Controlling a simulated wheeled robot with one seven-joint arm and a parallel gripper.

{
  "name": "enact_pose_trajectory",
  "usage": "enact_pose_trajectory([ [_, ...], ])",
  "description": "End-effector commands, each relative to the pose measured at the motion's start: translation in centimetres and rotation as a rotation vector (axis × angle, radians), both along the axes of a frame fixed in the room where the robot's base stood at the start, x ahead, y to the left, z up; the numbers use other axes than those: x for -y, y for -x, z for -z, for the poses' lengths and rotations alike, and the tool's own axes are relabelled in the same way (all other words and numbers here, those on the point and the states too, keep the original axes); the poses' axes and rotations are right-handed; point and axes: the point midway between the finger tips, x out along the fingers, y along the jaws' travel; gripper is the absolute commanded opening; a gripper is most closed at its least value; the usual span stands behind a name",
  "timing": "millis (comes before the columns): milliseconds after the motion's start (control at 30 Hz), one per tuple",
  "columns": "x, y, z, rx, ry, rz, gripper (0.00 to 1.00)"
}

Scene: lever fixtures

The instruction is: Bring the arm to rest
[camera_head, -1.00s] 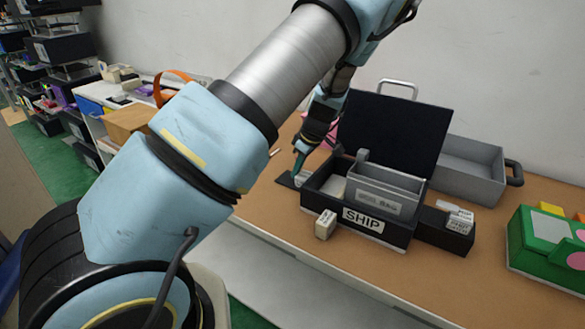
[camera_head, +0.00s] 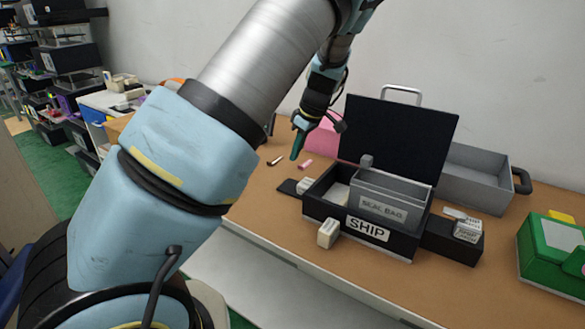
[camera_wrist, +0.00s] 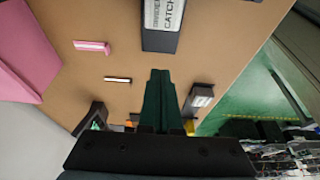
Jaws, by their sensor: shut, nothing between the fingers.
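My gripper (camera_head: 297,150) is in the air above the table, to the left of the black SHIP box (camera_head: 318,215). Its green fingers are shut with nothing between them. In the wrist view the gripper (camera_wrist: 158,75) points over the brown tabletop (camera_wrist: 215,50), and its fingertips end just short of a black block with a white label reading CATCH (camera_wrist: 160,40) in the picture. My arm reaches across the head view from the lower left to the top, then bends down to the gripper.
The SHIP box has its dark lid (camera_head: 400,140) standing open. A grey tray (camera_head: 475,180) is behind it at the right, and a green case (camera_head: 550,245) at the far right. A pink object (camera_head: 323,138) and a small pink bar (camera_head: 305,164) lie near the gripper.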

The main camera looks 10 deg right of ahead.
Motion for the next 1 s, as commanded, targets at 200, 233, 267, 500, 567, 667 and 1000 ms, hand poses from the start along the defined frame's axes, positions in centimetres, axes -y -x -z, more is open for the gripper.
enact_pose_trajectory([
  [200, 0.3, 0.3, -1.4, 0.001, -0.001, 0.000, 0.00],
  [233, 0.3, 0.3, -1.4, 0.001, -0.001, 0.000, 0.00],
  [267, 0.3, 0.3, -1.4, 0.000, -0.001, 0.000, 0.00],
  [500, 0.3, 0.3, -1.5, 0.000, -0.001, -0.001, 0.00],
  [567, 0.0, 0.3, -1.4, -0.004, 0.000, 0.000, 0.00],
  [667, -1.8, 0.4, -1.4, -0.032, 0.008, 0.013, 0.00],
  [1000, -14.4, 5.3, -1.9, -0.209, 0.105, 0.277, 0.00],
])
